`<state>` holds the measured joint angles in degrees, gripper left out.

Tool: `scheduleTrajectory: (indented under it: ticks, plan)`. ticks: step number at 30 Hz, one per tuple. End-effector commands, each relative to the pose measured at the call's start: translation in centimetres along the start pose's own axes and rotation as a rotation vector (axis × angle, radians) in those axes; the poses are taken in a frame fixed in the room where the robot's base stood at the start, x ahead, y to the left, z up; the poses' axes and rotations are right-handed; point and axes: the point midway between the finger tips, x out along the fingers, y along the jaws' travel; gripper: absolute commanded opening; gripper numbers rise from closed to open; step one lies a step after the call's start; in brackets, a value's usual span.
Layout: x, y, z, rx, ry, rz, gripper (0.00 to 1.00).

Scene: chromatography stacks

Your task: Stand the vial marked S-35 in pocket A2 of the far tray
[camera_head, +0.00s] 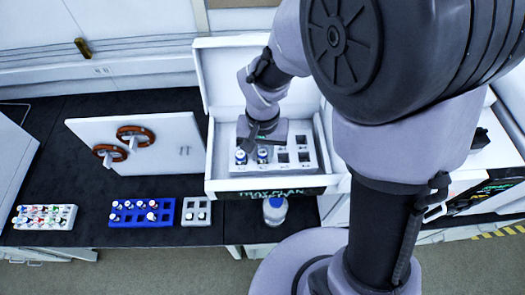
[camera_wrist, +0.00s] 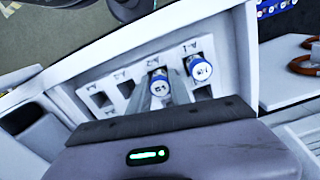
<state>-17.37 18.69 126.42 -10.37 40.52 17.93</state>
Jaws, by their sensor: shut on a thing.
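My gripper (camera_head: 262,143) reaches down into a white open box at the white pocketed tray (camera_head: 303,143). In the wrist view, my gripper (camera_wrist: 162,88) is shut on a blue-and-white-capped vial (camera_wrist: 159,81). The held vial stands at a front-row pocket, but how deep it sits is hidden by the fingers. It also shows in the head view (camera_head: 263,153). A second similar vial (camera_wrist: 201,69) stands in the neighbouring pocket, on the left in the head view (camera_head: 240,157).
The white box (camera_head: 209,165) has raised walls around the tray. To its left are a white panel with brown rings (camera_head: 160,125), a blue vial rack (camera_head: 172,207), a small grey rack (camera_head: 189,205) and a rack of coloured vials (camera_head: 68,218). A clear bottle (camera_head: 275,210) stands in front.

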Motion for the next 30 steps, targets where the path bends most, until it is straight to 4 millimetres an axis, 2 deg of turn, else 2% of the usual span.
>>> scheduleTrajectory:
  ticks: [5,6,9,16,19,30]
  plan:
    - [0.0,0.0,0.01,0.0,0.0,0.0,0.0]
    - [0.0,0.01,0.01,0.0,0.0,0.0,0.28]
    - [-0.01,0.0,0.0,0.0,0.0,0.0,0.48]
    - [-0.01,0.0,0.0,0.0,0.0,0.0,0.49]
    - [-0.01,0.0,0.0,0.0,0.0,0.0,0.68]
    - [-0.2,-0.02,-0.01,0.0,0.0,0.0,0.68]
